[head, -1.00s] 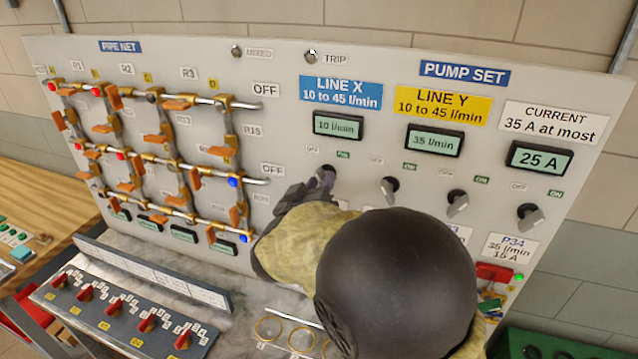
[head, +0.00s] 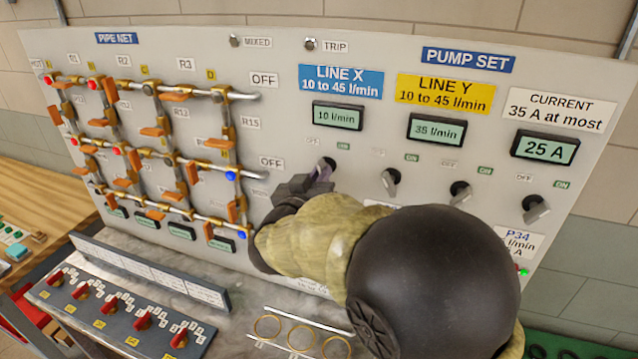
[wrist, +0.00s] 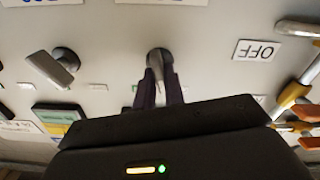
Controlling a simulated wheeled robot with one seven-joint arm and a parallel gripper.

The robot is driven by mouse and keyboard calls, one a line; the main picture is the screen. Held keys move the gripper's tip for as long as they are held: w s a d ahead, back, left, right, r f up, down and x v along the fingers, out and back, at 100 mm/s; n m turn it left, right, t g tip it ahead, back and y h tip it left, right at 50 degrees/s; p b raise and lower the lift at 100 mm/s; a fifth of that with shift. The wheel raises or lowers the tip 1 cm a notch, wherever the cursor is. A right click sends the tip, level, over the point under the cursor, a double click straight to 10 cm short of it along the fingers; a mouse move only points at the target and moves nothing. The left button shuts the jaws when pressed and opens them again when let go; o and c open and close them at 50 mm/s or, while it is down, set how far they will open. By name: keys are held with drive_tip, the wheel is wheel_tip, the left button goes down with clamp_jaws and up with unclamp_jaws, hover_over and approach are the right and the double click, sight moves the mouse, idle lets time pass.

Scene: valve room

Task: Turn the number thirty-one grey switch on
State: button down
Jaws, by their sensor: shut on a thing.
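A row of grey switches runs under the displays on the pump set panel (head: 590,120). The leftmost grey switch (head: 328,164), under LINE X, is mostly covered by my gripper (head: 322,176); its number label is hidden behind my arm. In the wrist view the dark fingers (wrist: 160,92) are shut on both sides of this switch's handle (wrist: 158,66). There the handle stands about upright, while the neighbouring switch (wrist: 52,67) is slanted. The LINE X display (head: 338,116) reads 10 l/min.
Further grey switches stand to the right: second (head: 391,182), third (head: 460,193) and fourth (head: 536,208). The LINE Y display (head: 436,130) reads 35 l/min and the current display (head: 544,147) 25 A. Pipe net levers (head: 155,130) are at the left.

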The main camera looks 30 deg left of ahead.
drive_tip(key=m+b, duration=0.8)
drive_tip(key=shift+f+m, duration=0.15)
drive_tip(key=shift+m, duration=0.25)
drive_tip(key=c, duration=1.5)
unclamp_jaws()
drive_tip(key=s+b, duration=0.1)
drive_tip(key=s, duration=0.4)
drive_tip(key=s+d+b, duration=0.1)
drive_tip(key=s, duration=0.5)
drive_tip(key=s+d+b, duration=0.1)
drive_tip(key=s+b, duration=0.1)
drive_tip(key=s, duration=0.4)
drive_tip(key=shift+s, duration=0.2)
